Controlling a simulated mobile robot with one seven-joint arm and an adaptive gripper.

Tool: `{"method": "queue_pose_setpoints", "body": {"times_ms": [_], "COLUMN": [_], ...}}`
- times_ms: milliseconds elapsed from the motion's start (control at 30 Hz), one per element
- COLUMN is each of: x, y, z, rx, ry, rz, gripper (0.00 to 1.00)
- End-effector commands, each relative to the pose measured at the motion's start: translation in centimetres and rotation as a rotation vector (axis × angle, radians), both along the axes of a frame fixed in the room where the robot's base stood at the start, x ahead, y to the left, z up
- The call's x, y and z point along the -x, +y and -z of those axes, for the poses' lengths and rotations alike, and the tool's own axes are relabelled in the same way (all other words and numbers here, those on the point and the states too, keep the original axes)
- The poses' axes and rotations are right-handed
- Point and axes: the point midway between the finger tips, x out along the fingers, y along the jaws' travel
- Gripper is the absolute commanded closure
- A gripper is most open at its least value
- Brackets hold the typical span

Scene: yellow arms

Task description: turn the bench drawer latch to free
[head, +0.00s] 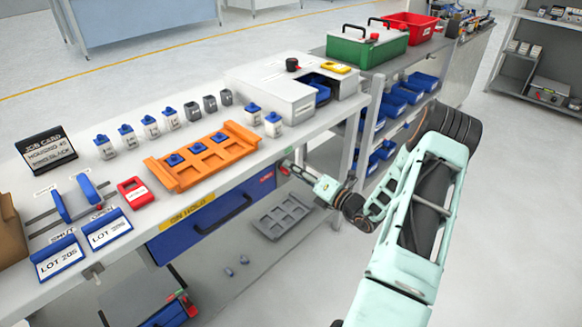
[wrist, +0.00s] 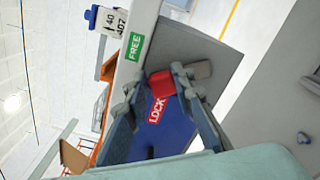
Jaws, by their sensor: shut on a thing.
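The bench drawer (head: 205,237) is blue with a dark bar handle and a yellow "ON HOLD" strip above it. In the wrist view, the latch's red grip (wrist: 162,85) sits between my two fingertips, just beside the red LOCK label (wrist: 156,111). The green FREE label (wrist: 135,46) is farther up on the pale bench edge. My gripper (wrist: 155,88) is shut on the latch. In the head view, my gripper (head: 291,168) reaches the drawer front's right end, and its fingers mostly hide the latch. The latch's exact angle is hard to tell.
The bench top (head: 205,205) holds an orange tray (head: 205,155), small bottles, a white box (head: 270,92) and blue sign cards. A grey tray (head: 280,215) lies below the bench. A shelf with blue bins (head: 408,92) stands behind my arm. Floor at the right is clear.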

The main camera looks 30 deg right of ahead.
Motion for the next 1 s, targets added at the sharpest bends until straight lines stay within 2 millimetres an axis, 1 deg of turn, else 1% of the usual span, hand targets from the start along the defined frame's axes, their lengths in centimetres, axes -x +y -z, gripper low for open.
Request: {"method": "queue_pose_setpoints", "body": {"times_ms": [33,133,500,733,1000], "x": [0.0,-0.2,-0.8,-0.9,-1.0], "y": [-0.3,-0.8,-2.2,-2.8,-2.9], "z": [-0.4,-0.5,-0.4,-0.3,-0.1], "rx": [-0.044,-0.132,-0.410,-0.513,-0.562], "ry": [0.017,0.048,0.149,0.187,0.206], "rz": [0.001,0.001,0.001,0.000,-0.001], "gripper": [1.00,1.00,1.00,1.00,1.00]}}
